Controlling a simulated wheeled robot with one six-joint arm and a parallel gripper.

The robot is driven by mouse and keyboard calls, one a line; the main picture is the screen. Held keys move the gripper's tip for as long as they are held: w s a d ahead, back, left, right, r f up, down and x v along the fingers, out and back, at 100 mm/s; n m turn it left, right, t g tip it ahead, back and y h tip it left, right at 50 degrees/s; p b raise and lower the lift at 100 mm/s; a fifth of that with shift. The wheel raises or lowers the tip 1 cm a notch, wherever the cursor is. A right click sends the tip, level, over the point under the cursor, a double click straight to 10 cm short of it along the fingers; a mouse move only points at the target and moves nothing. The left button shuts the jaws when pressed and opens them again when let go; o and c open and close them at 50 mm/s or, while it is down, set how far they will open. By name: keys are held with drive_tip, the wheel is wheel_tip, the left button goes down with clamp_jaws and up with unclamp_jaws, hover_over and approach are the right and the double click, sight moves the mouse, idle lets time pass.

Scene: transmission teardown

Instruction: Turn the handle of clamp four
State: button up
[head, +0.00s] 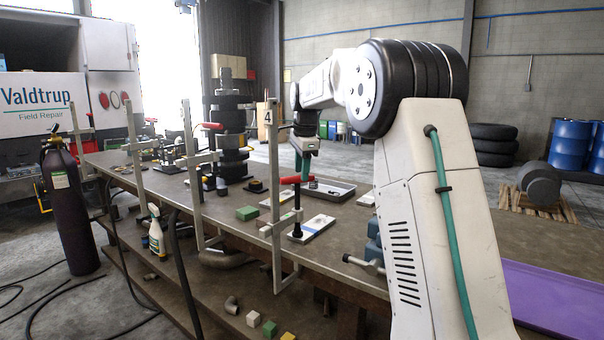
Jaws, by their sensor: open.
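Clamp four (273,205) is an upright metal bar clamp with a tag reading "4" at its top, fixed at the front edge of the workbench. Its red handle (290,180) lies roughly level on top of a dark screw, whose foot stands on a light plate (312,226) on the bench. My gripper (305,171) points down right at the handle, its jaws open. The fingers are small and partly overlap the handle's right part in the picture. I cannot tell whether they touch it.
A dark gas cylinder (68,205) stands at the left. A purple surface (555,300) is at the lower right.

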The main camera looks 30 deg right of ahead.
drive_tip(key=shift+w+f, duration=0.15)
drive_tip(key=shift+f, duration=0.65)
clamp_jaws()
drive_tip(key=shift+w+d+r+n+y, duration=0.1)
drive_tip(key=shift+n+y, duration=0.05)
drive_tip(key=shift+n, duration=0.65)
drive_tip(key=shift+w+n+y, duration=0.1)
drive_tip(key=shift+n+y, duration=0.05)
drive_tip(key=shift+n, duration=0.65)
unclamp_jaws()
